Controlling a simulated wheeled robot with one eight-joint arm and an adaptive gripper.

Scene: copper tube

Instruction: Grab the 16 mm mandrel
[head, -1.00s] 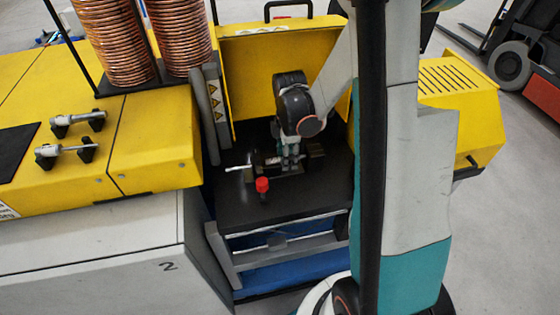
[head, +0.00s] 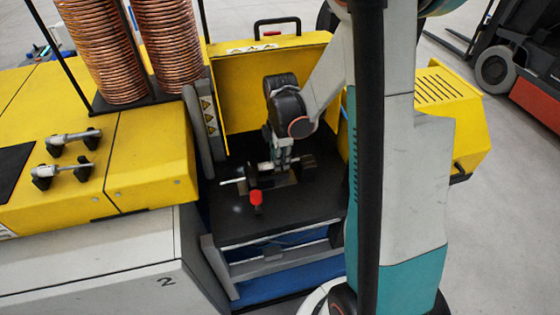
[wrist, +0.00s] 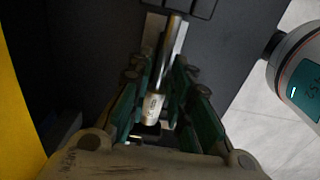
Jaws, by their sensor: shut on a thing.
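My gripper (head: 283,166) is down at the dark work area of the yellow machine. In the wrist view my gripper (wrist: 157,100) has its green-padded fingers on either side of a shiny metal mandrel (wrist: 152,108) and is shut on it. The mandrel has a pale marked collar, and its bright shaft runs away from me. The marking is too small to read, so I cannot tell its size. Two other grey mandrels, a rear one (head: 73,138) and a front one (head: 62,169), lie on black holders on the yellow top at left.
A red knob (head: 256,197) and a light rod (head: 232,181) are close to my gripper on the black table (head: 225,222). A raised yellow cover (head: 228,70) stands behind. Copper coils (head: 103,60) stand at left. A forklift (head: 510,65) is at far right.

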